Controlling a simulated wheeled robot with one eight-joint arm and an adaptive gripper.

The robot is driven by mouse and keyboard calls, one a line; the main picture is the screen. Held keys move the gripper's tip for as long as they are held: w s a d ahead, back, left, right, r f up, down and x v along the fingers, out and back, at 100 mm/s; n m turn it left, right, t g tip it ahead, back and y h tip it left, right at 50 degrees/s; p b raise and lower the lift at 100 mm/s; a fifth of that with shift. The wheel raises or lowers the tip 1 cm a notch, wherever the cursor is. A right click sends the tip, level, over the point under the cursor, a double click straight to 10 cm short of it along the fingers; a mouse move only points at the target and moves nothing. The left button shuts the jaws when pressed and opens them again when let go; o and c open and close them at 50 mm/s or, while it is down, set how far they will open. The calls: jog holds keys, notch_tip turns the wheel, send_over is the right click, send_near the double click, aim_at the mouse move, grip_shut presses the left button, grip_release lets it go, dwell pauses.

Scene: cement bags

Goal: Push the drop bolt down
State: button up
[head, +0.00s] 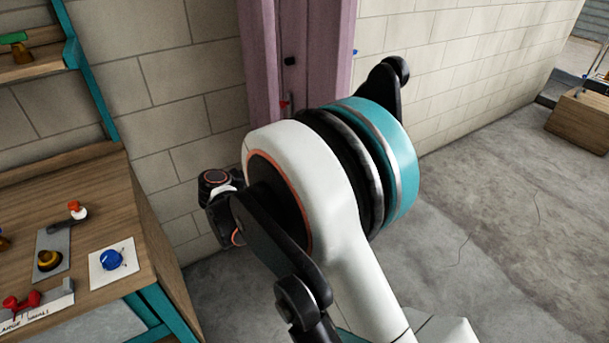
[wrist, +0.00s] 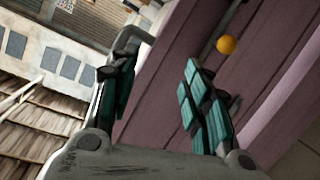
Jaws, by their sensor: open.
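A purple door or post (head: 262,50) stands against the block wall in the head view. A small red part (head: 284,104) and a dark knob (head: 289,61) show on it; I cannot tell which belongs to the drop bolt. In the wrist view, an orange ball knob (wrist: 226,45) sits by a grey rod on the purple surface (wrist: 165,75); it looks like the bolt's handle. My gripper (wrist: 158,62) is open, with teal pads on both fingers and nothing between them. The knob is beyond the right finger, apart from it. My arm hides the gripper in the head view.
A wooden workbench (head: 165,235) with a blue knob plate (head: 113,260) and red and yellow controls stands at the left. A shelf (head: 35,65) hangs above it. Concrete floor (head: 480,220) is clear to the right, with a wooden box (head: 580,118) farther off.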

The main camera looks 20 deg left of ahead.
jog(key=s+a+f+t+b, duration=0.2)
jog(key=a+f+t+b, duration=0.1)
jog(key=a+f, duration=0.55)
jog(key=shift+m+h, duration=0.3)
jog(key=b+x, duration=0.1)
jog(key=x, duration=0.3)
jog(key=b+x, duration=0.1)
jog(key=x, duration=0.3)
jog(key=b+x, duration=0.2)
jog(key=x, duration=0.3)
jog(key=shift+w+a+r, duration=0.25)
jog(key=shift+a+r, duration=0.05)
jog(key=shift+r, duration=0.05)
jog(key=shift+c, duration=0.5)
grip_shut()
